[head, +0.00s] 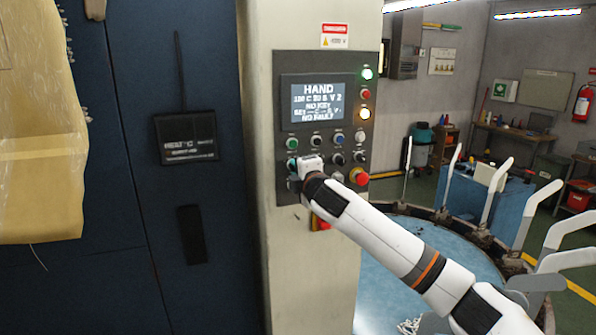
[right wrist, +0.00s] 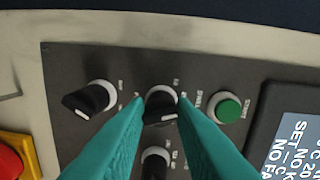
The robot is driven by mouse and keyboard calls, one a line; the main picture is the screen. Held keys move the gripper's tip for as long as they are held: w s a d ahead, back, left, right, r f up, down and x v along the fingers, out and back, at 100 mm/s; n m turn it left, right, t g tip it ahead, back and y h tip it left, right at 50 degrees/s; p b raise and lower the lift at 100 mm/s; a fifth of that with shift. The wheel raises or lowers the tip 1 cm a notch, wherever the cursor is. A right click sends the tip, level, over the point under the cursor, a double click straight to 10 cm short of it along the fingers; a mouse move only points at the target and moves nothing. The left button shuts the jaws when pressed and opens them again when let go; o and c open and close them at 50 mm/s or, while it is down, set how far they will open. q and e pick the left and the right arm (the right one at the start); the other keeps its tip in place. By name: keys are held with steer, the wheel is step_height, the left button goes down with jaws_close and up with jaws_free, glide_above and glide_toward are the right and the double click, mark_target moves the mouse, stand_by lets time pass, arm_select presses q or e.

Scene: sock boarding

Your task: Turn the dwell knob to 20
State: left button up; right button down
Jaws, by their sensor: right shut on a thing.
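In the right wrist view a black knob (right wrist: 161,106) with a white pointer mark sits between my two teal fingertips. My right gripper (right wrist: 164,100) is shut on this knob. Its tiny scale marks are partly covered by the fingers, and I cannot read its name or setting. In the head view my right gripper (head: 294,181) is at the lower left of the grey control panel (head: 284,105) and hides the knob. The panel's screen (head: 318,102) shows HAND on top and several smaller lines. My left gripper is not in view.
A green button (right wrist: 228,108) is beside the held knob, with other black knobs (right wrist: 90,98) close by. A red emergency button (head: 359,177) is at the panel's lower right. A round blue table (head: 385,262) with upright white forms stands to the right.

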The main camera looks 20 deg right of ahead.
steer(key=shift+r, duration=0.1)
steer(key=c, duration=1.3)
jaws_free()
steer(key=shift+o, duration=0.2)
steer(key=s+b, duration=0.5)
steer(key=s, duration=0.7)
steer(key=shift+d+r, duration=0.2)
steer(key=shift+d, duration=0.05)
